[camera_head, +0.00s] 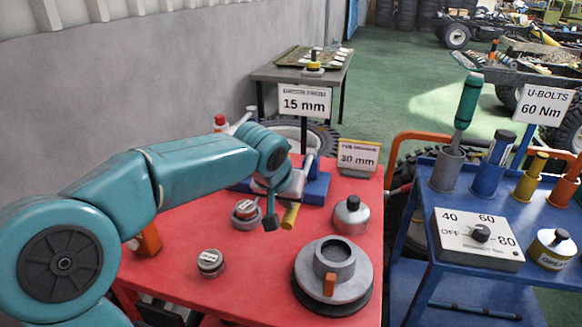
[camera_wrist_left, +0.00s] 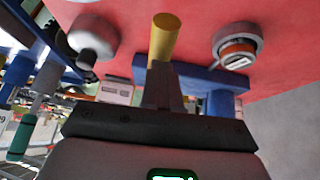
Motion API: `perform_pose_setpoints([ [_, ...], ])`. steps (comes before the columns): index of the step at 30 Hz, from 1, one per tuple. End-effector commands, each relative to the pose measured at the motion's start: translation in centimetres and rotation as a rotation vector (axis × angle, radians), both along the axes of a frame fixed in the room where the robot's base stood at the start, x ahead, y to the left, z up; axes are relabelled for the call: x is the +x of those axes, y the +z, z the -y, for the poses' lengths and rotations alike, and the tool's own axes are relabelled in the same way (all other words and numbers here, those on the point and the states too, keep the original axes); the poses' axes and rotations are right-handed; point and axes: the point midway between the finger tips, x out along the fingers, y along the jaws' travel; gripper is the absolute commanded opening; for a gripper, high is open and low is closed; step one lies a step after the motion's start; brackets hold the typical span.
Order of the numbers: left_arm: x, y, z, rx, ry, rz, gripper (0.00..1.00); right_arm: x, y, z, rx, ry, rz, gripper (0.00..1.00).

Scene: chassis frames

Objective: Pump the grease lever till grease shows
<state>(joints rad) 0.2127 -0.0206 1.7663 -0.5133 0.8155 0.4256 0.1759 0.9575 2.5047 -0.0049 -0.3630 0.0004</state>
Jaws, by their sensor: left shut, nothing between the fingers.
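The yellow lever grip (camera_head: 290,216) juts forward from a grey mechanism on a blue base (camera_head: 316,190), at the back middle of the red table. My left gripper (camera_head: 271,221) is shut and empty, pointing down just left of the yellow grip. In the left wrist view, the yellow grip (camera_wrist_left: 164,38) appears just beyond the shut fingertips (camera_wrist_left: 161,72), over the blue base (camera_wrist_left: 205,78). I cannot tell whether the fingers touch it. My arm hides part of the mechanism. No grease is visible. My right gripper is not in view.
On the red table (camera_head: 240,290) stand a round grey-and-black fixture (camera_head: 345,268), a silver canister (camera_head: 351,214) and two small round pots (camera_head: 210,262) (camera_head: 246,213). A blue bench (camera_head: 450,285) at the right holds a dial box (camera_head: 478,238) and a grease can (camera_head: 551,249).

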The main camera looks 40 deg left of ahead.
Motion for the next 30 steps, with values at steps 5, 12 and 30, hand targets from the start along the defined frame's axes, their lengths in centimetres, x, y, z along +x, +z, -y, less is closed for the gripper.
perform_pose_setpoints([
  [5,0.0,-1.1,0.0,-0.002,0.000,-0.008,0.00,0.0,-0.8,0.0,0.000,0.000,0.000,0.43],
  [12,-0.2,-1.5,0.1,-0.005,-0.001,-0.019,0.00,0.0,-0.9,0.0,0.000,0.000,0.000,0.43],
  [30,-0.1,4.7,-0.5,0.004,-0.002,0.007,0.00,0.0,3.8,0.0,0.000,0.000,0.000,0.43],
])
